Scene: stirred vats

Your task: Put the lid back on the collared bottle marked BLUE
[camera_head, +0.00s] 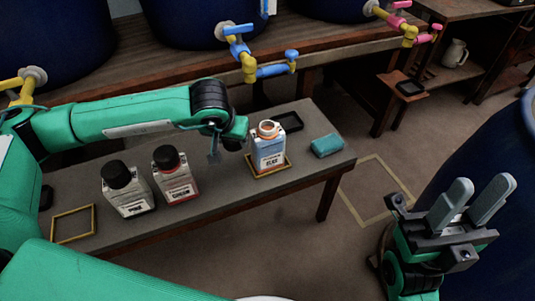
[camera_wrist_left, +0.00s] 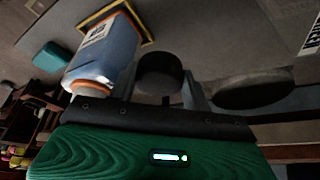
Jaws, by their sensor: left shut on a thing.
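The collared bottle marked BLUE (camera_head: 268,155) stands upright and uncapped inside a yellow outline on the bench; its pale orange neck is bare. It also shows at the left of the left wrist view (camera_wrist_left: 112,50). My left gripper (camera_head: 229,143) is just left of the bottle's top. It is shut on a round black lid (camera_wrist_left: 160,74), seen between its fingers in the left wrist view. The lid is apart from the bottle's neck. My right gripper (camera_head: 470,203) is at the right, away from the bench, fingers apart and empty.
Two bottles with black lids, one white-labelled (camera_head: 128,192) and one red-labelled (camera_head: 175,177), stand left of the BLUE bottle. A black tray (camera_head: 290,121) and a teal block (camera_head: 327,145) lie right. An empty yellow frame (camera_head: 73,224) lies far left. Taps (camera_head: 272,70) overhang behind.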

